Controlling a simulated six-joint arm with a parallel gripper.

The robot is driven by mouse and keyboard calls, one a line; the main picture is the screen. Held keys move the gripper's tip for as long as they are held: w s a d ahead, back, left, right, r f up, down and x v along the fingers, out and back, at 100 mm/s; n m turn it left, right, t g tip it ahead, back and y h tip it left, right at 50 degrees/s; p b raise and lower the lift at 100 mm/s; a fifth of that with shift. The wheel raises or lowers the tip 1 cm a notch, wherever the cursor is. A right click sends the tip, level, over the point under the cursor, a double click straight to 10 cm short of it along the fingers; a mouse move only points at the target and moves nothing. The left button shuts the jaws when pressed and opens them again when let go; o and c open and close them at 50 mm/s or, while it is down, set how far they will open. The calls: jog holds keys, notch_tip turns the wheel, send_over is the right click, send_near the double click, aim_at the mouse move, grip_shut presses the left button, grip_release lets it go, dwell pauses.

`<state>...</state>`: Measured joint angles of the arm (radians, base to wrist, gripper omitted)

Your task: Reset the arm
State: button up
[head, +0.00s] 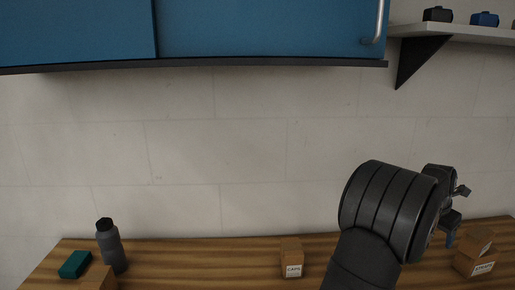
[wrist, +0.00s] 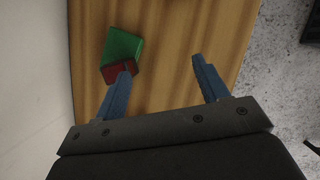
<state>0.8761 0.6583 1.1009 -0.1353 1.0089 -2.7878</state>
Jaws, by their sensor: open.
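My gripper (wrist: 163,84) shows in the wrist view with its two blue fingers spread apart and nothing between them. It is above the striped wooden table (wrist: 180,50), near the table's right-hand edge in that view. In the head view my gripper (head: 456,214) is at the right, partly hidden behind my dark wrist, above the right part of the table. A green block (wrist: 122,46) and a dark red block (wrist: 117,72) lie by the left finger in the wrist view; the finger overlaps the red one in the picture, and I cannot tell whether they touch.
In the head view, cardboard boxes (head: 474,264) are stacked at the right, close to my gripper. A small box (head: 292,262) stands mid-table. A grey bottle (head: 112,250) and a teal box (head: 75,264) are at the left. A blue cabinet (head: 250,30) and a shelf (head: 460,32) hang above.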

jog(key=s+d+f+m+g, duration=0.1)
jog(key=s+d+f+m, duration=0.15)
jog(key=s, duration=0.75)
jog(key=s+d+f+m+g, duration=0.1)
jog(key=s+d+m, duration=0.25)
jog(key=s, duration=0.55)
jog(key=w+f, duration=0.2)
jog(key=w, duration=0.1)
jog(key=w+f, duration=0.3)
jog(key=w, duration=0.1)
jog(key=w+f, duration=0.3)
jog(key=w, duration=0.1)
jog(key=shift+w+f, duration=0.1)
jog(key=shift+w, duration=0.1)
jog(key=shift+f, duration=0.55)
